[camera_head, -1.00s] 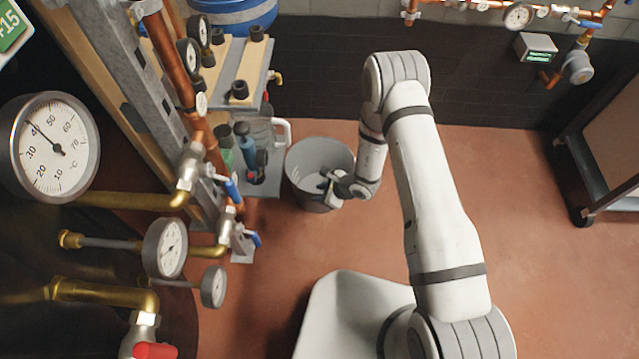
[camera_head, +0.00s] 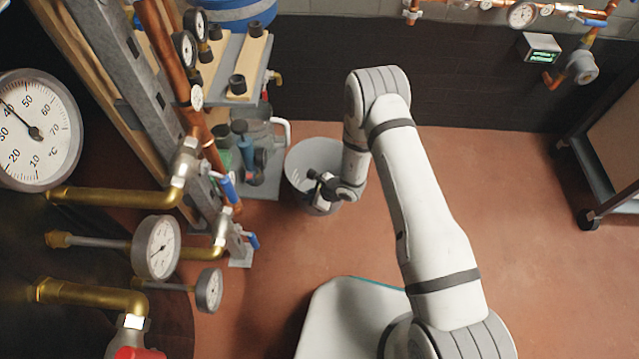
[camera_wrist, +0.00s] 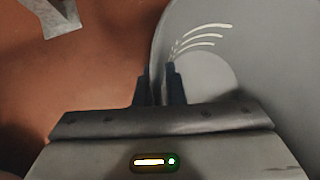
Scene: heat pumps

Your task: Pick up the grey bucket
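The grey bucket (camera_head: 304,164) stands on the red-brown floor beside the shelf unit, open at the top. My gripper (camera_head: 318,188) is at its near right side, by the rim, and partly hides it. In the wrist view the bucket (camera_wrist: 260,70) fills the right side, with pale curved streaks on its inside. The gripper's dark fingers (camera_wrist: 160,84) are close together, with the bucket's wall between them, one finger outside and one inside. It looks shut on the wall. I cannot see any gap under the bucket.
The shelf unit (camera_head: 262,190) with bottles and a jug stands just left of the bucket. Pipes and gauges (camera_head: 157,248) fill the left side. A wheeled cart (camera_head: 606,165) stands at the right. The floor (camera_head: 480,170) between is clear.

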